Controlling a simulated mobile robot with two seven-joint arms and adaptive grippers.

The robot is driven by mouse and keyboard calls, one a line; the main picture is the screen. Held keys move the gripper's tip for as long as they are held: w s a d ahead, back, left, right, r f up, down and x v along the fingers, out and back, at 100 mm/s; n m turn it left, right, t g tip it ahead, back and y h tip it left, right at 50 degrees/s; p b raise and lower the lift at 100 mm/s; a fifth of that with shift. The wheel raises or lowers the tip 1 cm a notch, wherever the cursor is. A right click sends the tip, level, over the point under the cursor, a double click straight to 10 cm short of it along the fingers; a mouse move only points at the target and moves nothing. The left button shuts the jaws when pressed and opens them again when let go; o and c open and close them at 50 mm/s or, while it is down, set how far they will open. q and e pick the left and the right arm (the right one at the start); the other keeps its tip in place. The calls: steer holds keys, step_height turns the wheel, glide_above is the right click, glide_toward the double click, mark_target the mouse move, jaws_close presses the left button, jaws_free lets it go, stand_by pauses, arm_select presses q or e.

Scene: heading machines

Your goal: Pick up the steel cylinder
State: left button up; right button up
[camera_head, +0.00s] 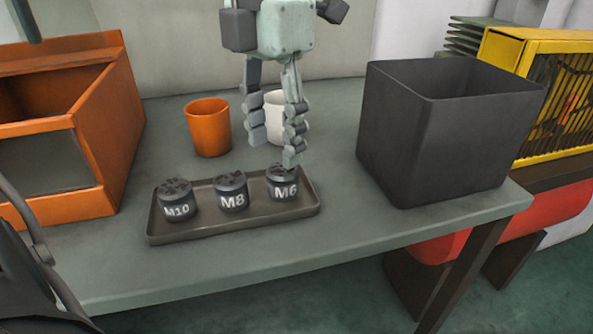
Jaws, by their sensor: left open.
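Three short dark cylinders stand in a shallow brown-grey tray (235,225) on the table. They are marked M10 (177,204), M8 (231,193) and M6 (282,186), from left to right. I cannot tell which of them, if any, is the steel cylinder. My left gripper (275,150) hangs above the right part of the tray with its fingers pointing down, open and apart. The right finger's tip overlaps the top of the M6 cylinder in the picture; contact is unclear. My right gripper is not in view.
An orange cup (208,129) stands behind the tray. A white cup (277,122) is partly hidden by my fingers. A dark open bin (432,145) stands right, an orange open box (106,150) left. The table's (300,255) front strip is clear. A yellow-framed cage (550,100) is beyond the bin.

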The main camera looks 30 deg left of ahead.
mark_target(282, 169)
arm_select(q)
steer(key=f, duration=0.6)
steer(key=shift+w+d+f, duration=0.15)
steer(key=shift+w+d, duration=0.15)
steer(key=shift+c, duration=0.4)
jaws_close()
step_height(282, 169, up, 10)
steer(key=shift+w+f, duration=0.1)
steer(key=shift+f, duration=0.05)
steer(key=shift+r, duration=0.25)
